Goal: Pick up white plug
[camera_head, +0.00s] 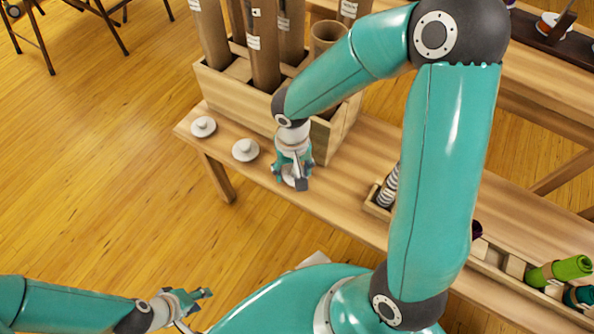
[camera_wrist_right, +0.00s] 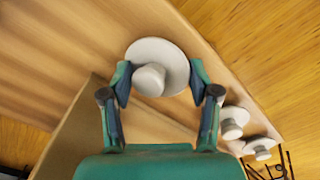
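Three white plugs, round discs with a knob, are on the wooden bench. Two stand clear at its left end in the head view, an outer plug (camera_head: 203,127) and an inner plug (camera_head: 245,150). The third plug (camera_wrist_right: 158,62) lies between the fingers of my right gripper (camera_wrist_right: 161,82) in the right wrist view. Those fingers are spread to either side of its disc; contact is unclear. In the head view my right gripper (camera_head: 293,182) points down at the bench's front edge and mostly hides this plug. My left gripper (camera_head: 203,296) is open and empty, low at left.
A wooden crate (camera_head: 235,103) with several labelled cardboard tubes (camera_head: 263,50) stands just behind my right gripper. A long wooden tray (camera_head: 495,265) with coloured rolls lies along the bench to the right. Open floor (camera_head: 100,150) is at left.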

